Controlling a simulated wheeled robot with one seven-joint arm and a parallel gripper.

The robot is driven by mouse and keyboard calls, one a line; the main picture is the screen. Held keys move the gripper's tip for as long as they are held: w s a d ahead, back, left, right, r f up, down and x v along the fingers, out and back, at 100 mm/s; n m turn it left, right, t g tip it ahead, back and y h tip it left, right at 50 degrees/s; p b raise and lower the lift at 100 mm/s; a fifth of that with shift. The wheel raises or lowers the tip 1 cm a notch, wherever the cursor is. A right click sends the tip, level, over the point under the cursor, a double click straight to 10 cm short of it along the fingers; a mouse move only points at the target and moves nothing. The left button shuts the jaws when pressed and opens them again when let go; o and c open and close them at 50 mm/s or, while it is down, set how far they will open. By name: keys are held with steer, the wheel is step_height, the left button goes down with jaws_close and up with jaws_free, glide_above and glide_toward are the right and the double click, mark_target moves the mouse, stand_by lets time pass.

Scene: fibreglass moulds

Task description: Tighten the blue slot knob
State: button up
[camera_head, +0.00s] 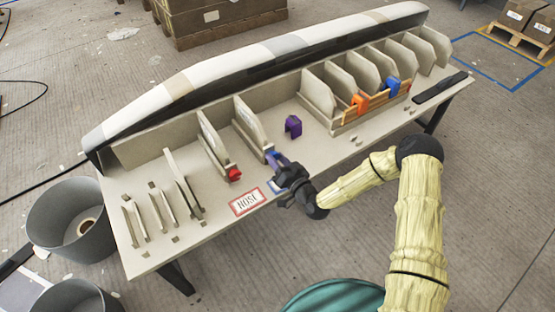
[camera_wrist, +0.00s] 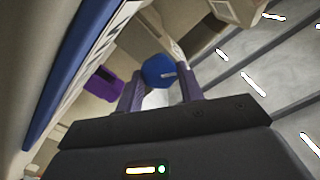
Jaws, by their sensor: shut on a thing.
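The blue slot knob (camera_wrist: 158,70) shows in the wrist view as a faceted blue head with a pale slot mark. It sits between the two purple-grey fingers of my gripper (camera_wrist: 160,88), which are shut on it. In the head view my gripper (camera_head: 279,163) is at the front of an upright panel (camera_head: 249,126), near the middle of the table. Only a bit of blue from the knob (camera_head: 271,154) shows there, and the rest is hidden by the gripper.
A red knob (camera_head: 233,174) is on the panel to the left. A purple clip (camera_head: 293,126) stands just right of my gripper. An orange clip (camera_head: 359,103) and a blue clip (camera_head: 392,85) sit at the right rack. A NOSE label (camera_head: 248,202) lies at the front edge.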

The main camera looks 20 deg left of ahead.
steer(key=shift+m, duration=0.5)
steer(key=shift+f, duration=0.1)
steer(key=o, duration=1)
steer(key=shift+d, duration=0.1)
steer(key=p+v, duration=0.2)
steer(key=v, duration=1.5)
steer(key=shift+s, duration=0.2)
